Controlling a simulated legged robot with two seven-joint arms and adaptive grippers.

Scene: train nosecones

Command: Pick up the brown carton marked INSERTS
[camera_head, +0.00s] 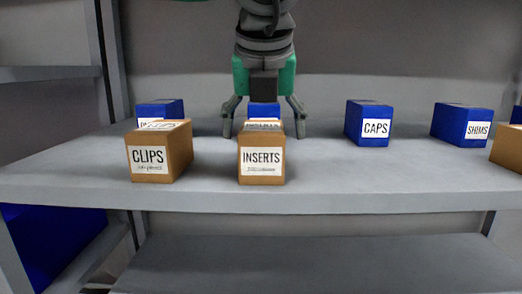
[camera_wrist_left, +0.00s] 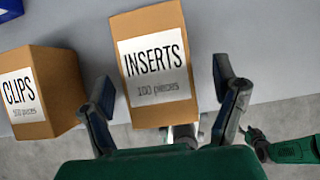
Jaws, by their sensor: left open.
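The brown INSERTS carton (camera_head: 262,168) stands upright at the shelf's front edge, its white label facing me. My left gripper (camera_head: 264,130) hangs down at the carton's rear part, open, with one finger on each side and a visible gap to both. In the left wrist view the INSERTS carton (camera_wrist_left: 152,65) shows between the two spread fingers of the left gripper (camera_wrist_left: 165,92), which holds nothing.
The brown CLIPS carton (camera_head: 150,160) stands to the left, with a gap between. Blue cartons stand farther back, including CAPS (camera_head: 375,128) and SHIMS (camera_head: 478,128); one sits behind INSERTS. Another brown carton (camera_head: 508,148) is cut off at right. Bare shelf (camera_head: 390,180) lies right of INSERTS.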

